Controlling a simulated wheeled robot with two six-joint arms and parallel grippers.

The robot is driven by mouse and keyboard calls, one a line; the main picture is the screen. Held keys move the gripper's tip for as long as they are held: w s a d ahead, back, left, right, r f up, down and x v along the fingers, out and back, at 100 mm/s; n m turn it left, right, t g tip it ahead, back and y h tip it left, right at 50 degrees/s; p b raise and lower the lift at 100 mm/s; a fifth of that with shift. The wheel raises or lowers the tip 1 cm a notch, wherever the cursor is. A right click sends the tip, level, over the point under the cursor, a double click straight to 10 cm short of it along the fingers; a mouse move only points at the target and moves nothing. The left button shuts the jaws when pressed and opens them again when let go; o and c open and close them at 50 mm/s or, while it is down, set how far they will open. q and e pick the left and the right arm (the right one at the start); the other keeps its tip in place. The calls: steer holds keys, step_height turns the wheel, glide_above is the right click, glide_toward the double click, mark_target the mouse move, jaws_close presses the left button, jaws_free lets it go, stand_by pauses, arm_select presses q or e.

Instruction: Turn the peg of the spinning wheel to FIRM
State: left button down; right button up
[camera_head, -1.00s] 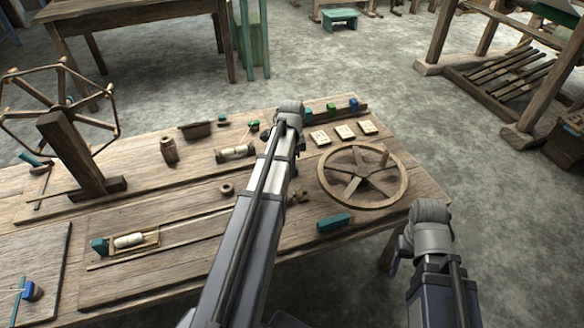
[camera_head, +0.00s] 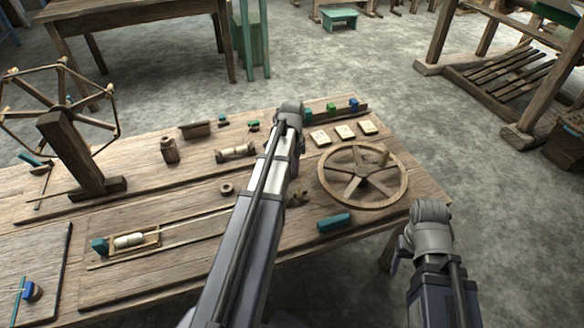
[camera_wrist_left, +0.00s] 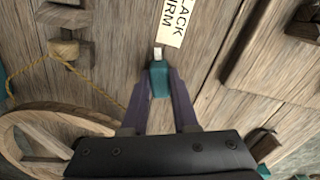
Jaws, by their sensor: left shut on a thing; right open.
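The teal peg (camera_wrist_left: 159,82) shows in the left wrist view, with a pale tip at its upper end. The tip is beside the white label (camera_wrist_left: 172,22), which reads "LACK" and "FIRM", its first letter cut off; the tip is nearer the FIRM line. My left gripper (camera_wrist_left: 159,90) is shut on the peg, with a purple finger on each side. In the head view, my left arm hides the peg and fingers. The spinning wheel (camera_head: 322,178) lies flat on the table's right part.
In the head view, a teal block (camera_head: 333,222) lies below the wheel, and several pale cards (camera_head: 345,131) lie above it. A wooden reel frame (camera_head: 70,150) stands at left. A cord (camera_wrist_left: 85,75) crosses the board near the peg in the left wrist view.

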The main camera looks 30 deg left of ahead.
arm_select(q)
steer(key=shift+n, duration=0.4)
steer(key=c, duration=0.7)
jaws_free()
step_height(320, 180, up, 8)
steer(key=p, duration=0.8)
steer(key=shift+f, duration=0.1)
